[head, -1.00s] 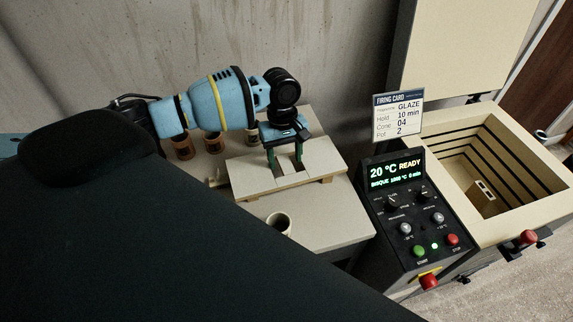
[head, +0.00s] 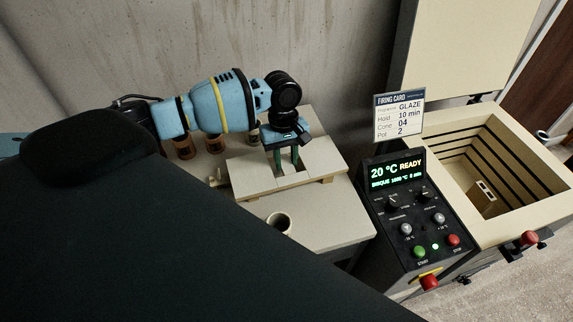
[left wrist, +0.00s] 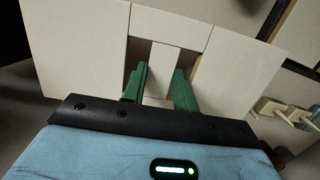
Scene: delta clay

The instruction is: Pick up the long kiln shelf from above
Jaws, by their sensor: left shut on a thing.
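The long kiln shelf (head: 250,178) is a flat cream slab with two slots near its middle. It lies level on low supports on the worktable. My left gripper (head: 287,165) points down from above, its green fingers in the slots. In the left wrist view the fingers (left wrist: 161,88) stand on either side of the narrow bar between the slots, and the shelf (left wrist: 82,50) spreads out to both sides. The gripper is shut on this bar. The fingertips are hidden below the shelf's top face. My right gripper is not in view.
A cup (head: 279,222) stands just in front of the shelf on the worktable (head: 325,224). Several brown jars stand behind the shelf, partly hidden by my arm. The control panel (head: 407,215) and open kiln (head: 522,222) are to the right, with a firing card (head: 399,117).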

